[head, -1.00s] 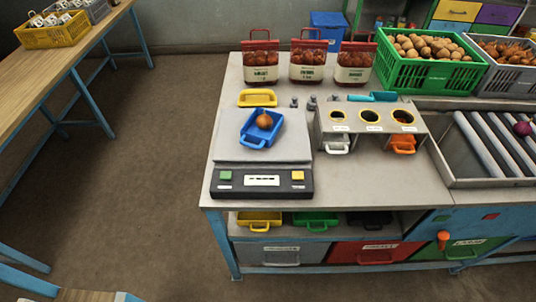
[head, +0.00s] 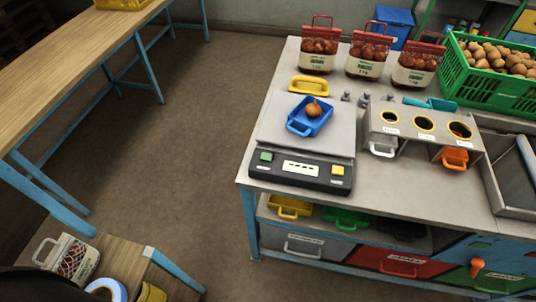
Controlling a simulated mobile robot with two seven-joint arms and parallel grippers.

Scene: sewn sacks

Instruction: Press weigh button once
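The scale (head: 303,177) stands near the left front corner of the workbench. Its dark front panel carries a green button (head: 266,156) on the left, a small display (head: 300,169) in the middle and a yellow button (head: 337,171) on the right. The labels by the buttons are too small to read, so I cannot tell which is the weigh button. A blue scoop tray (head: 309,116) holding one onion (head: 313,110) sits on the scale's plate. Neither of my grippers shows in the view.
A yellow tray (head: 308,85) lies behind the scale. Filled bags (head: 319,54) stand at the back. A stand with round holes (head: 397,123) is to the right, beside a green crate (head: 470,86). A low wooden surface (head: 117,260) is at the lower left. Open floor lies left of the workbench.

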